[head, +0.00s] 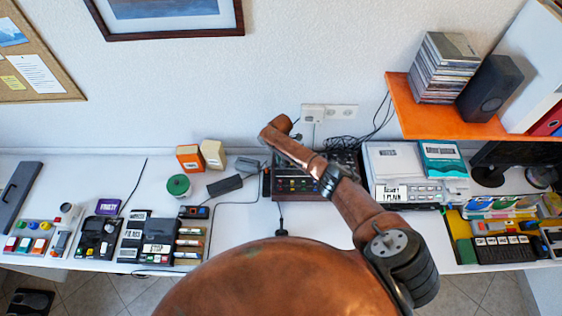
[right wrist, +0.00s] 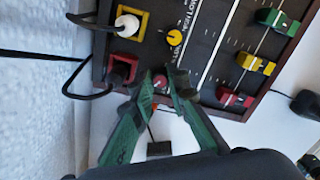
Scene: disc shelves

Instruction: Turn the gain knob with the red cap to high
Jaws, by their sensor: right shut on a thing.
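The mixer (head: 298,186), a dark panel with wooden sides, stands against the wall behind my right arm in the head view. In the right wrist view, the knob with the red cap (right wrist: 160,82) sits near the panel's lower edge. My right gripper (right wrist: 161,78) has its two green fingers shut on this knob, one on either side. The fingers hide part of the knob, and its pointer cannot be read. A yellow-capped knob (right wrist: 174,37) is just above it, with printed lettering beside it. My left gripper is not in view.
A white plug (right wrist: 128,24) and a red socket (right wrist: 121,68) with cables are close to the left finger. Green, yellow (right wrist: 258,65) and red sliders lie to the right. The orange shelf (head: 440,118) and stacked white device (head: 395,163) stand to the right.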

